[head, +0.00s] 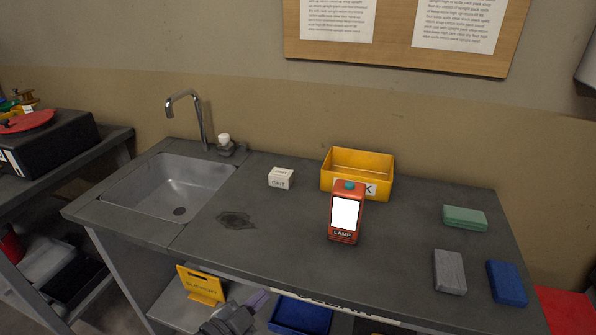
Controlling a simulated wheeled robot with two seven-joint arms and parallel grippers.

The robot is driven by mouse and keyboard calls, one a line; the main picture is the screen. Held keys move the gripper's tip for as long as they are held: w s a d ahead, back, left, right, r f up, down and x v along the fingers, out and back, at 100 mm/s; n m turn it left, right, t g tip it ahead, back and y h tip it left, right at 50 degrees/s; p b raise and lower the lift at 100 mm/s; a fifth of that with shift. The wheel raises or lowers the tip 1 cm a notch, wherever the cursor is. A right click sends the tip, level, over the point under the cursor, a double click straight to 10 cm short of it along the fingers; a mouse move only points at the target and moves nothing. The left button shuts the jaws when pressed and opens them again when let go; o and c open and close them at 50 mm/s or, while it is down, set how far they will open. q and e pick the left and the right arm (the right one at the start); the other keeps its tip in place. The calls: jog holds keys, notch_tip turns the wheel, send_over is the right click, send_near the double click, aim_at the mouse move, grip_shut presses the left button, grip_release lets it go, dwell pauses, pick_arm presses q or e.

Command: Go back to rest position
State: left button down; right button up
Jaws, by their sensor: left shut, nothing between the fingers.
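My left gripper (259,299) shows at the bottom of the head view, below the front edge of the grey workbench (285,215). It is shut with nothing in it, and it is apart from the things on the bench top. My right gripper is not in view.
A yellow sign (201,285) stands on the lower shelf.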

pick_arm(q)
jog(key=s+a+f+n+g+y, duration=0.35)
jog(key=s+f, duration=0.45)
jog(key=f, duration=0.3)
jog(key=s+a+f+n+g+y, duration=0.2)
jog(key=s+a+f+n+y, duration=0.3)
jog(key=s+f, duration=0.45)
jog(key=s+a+f+n+g+y, duration=0.1)
jog(key=s+f+g, duration=0.3)
jog(key=s, duration=0.7)
jog(key=s+a+f+n+g+y, duration=0.1)
jog(key=s+f+n+g, duration=0.1)
jog(key=s, duration=1)
notch_tip(320, 180, down, 2)
jog(key=shift+f+n+g, duration=0.2)
jog(key=shift+n+g, duration=0.15)
jog(key=shift+g, duration=0.5)
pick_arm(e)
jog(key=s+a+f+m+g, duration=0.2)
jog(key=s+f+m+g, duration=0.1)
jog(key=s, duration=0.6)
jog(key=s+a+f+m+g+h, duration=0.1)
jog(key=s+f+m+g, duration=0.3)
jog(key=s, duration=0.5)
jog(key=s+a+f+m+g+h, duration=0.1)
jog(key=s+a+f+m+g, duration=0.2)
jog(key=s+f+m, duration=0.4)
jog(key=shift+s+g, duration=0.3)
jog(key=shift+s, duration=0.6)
